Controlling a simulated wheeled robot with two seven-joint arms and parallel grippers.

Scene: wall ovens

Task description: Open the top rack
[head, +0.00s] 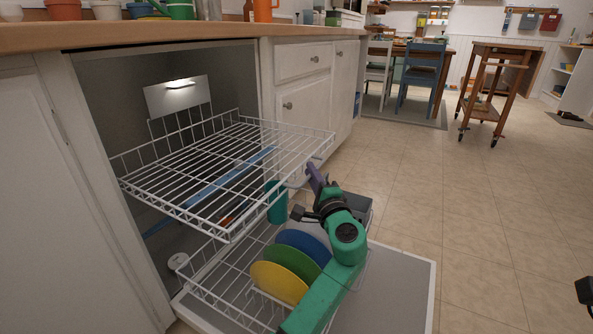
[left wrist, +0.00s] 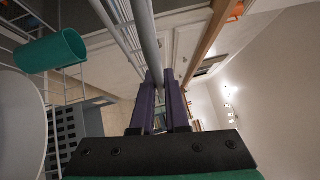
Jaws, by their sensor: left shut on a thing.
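The top rack (head: 205,165) is a white wire rack, pulled well out of the dishwasher and level above the lower rack. My left gripper (head: 313,176) is at the rack's front edge, near its right corner. Its purple fingers are shut on the rack's front bar. In the left wrist view the fingers (left wrist: 163,82) close around a grey bar (left wrist: 146,40) of the top rack. The exact contact is partly hidden by the fingers. The top rack looks empty.
The lower rack (head: 222,285) is out over the open door (head: 402,290), holding yellow (head: 278,284), green (head: 292,262) and blue plates (head: 303,243) and a teal cup (head: 277,203). Cabinets (head: 303,95) stand right of the dishwasher. The tiled floor (head: 490,215) at right is clear.

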